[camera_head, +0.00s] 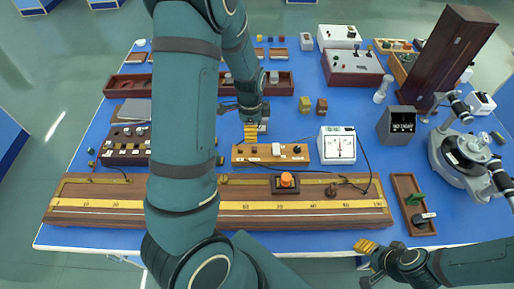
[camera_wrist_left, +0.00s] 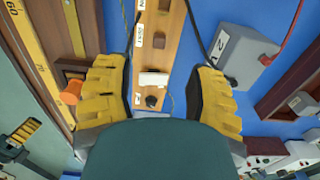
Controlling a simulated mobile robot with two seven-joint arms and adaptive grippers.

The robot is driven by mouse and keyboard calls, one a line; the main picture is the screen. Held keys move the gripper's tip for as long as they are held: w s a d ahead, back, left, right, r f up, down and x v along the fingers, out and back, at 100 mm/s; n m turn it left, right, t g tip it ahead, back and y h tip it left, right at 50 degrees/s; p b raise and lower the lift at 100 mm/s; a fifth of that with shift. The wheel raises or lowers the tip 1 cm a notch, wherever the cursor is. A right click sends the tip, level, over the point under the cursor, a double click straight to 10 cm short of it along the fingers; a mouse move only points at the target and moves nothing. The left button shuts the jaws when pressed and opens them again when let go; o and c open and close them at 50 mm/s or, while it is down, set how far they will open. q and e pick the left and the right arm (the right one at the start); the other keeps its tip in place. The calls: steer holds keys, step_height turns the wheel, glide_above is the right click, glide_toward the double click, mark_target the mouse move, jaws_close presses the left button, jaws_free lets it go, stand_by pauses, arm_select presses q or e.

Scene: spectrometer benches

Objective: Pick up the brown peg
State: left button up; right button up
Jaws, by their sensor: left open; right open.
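I cannot tell for sure which item is the brown peg. A small brown block (camera_wrist_left: 158,40) stands on the wooden board (camera_head: 270,158) in the left wrist view. That view also shows a white block (camera_wrist_left: 153,79) and a dark round knob (camera_wrist_left: 152,100) on the board. My left gripper (camera_head: 256,130) is at the far side of the board in the head view. In the left wrist view its yellow fingers (camera_wrist_left: 165,98) are open on either side of the board's end, with nothing gripped. My right gripper (camera_head: 368,262) is open and empty at the table's near right edge.
A long ruler bench (camera_head: 120,204) with an orange knob (camera_head: 287,180) lies nearer. A white meter (camera_head: 338,146) with cables stands right of the board. Yellow (camera_head: 305,104) and brown (camera_head: 321,106) cubes lie farther back. A tall dark wooden case (camera_head: 450,55) stands at right.

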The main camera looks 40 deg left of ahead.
arm_select(q)
glide_above(253, 148)
step_height(253, 148, down, 5)
steer(key=shift+s+a+r+b, duration=0.1)
steer(key=shift+s+b, duration=0.05)
steer(key=shift+b, duration=0.15)
steer(key=shift+w+f+b, duration=0.2)
steer(key=shift+f+b, duration=0.2)
steer(key=shift+f, duration=2.65)
jaws_close()
